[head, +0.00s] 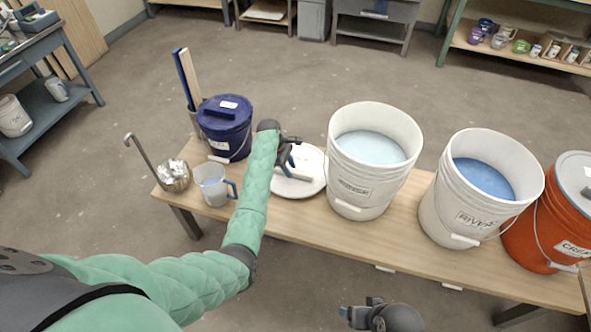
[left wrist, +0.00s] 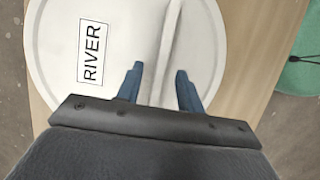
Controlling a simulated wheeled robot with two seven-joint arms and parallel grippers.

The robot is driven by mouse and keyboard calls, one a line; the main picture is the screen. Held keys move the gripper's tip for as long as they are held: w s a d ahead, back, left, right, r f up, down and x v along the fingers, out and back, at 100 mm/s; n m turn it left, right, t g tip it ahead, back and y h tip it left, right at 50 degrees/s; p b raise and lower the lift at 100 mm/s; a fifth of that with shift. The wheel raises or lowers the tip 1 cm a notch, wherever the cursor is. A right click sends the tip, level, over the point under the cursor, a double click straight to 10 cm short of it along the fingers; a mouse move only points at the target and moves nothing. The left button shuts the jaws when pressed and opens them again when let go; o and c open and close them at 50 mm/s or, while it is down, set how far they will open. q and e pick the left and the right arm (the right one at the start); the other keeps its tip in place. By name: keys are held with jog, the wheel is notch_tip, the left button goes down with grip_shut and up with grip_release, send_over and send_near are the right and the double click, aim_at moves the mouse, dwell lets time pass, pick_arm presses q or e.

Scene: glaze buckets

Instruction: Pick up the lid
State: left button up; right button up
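The white round lid (head: 313,161) lies flat on the wooden bench, left of the open white bucket with pale blue glaze (head: 370,147). In the left wrist view the lid (left wrist: 60,35) carries a RIVER label (left wrist: 92,51) and a raised bar handle (left wrist: 174,28). My left gripper (head: 289,168) is over the lid. In the left wrist view its two blue fingers (left wrist: 158,73) are apart, with the handle line between them; whether they touch it cannot be told. The open RIVER bucket (head: 484,180) holds blue glaze. My right gripper (head: 352,314) is at the bottom edge, its fingers unclear.
An orange bucket (head: 546,222) stands at the right end. The floor in front is clear.

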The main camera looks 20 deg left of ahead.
pick_arm(q)
jog(key=shift+x, duration=0.85)
jog(key=shift+p, duration=0.35)
jog(key=shift+f, duration=0.1)
grip_shut()
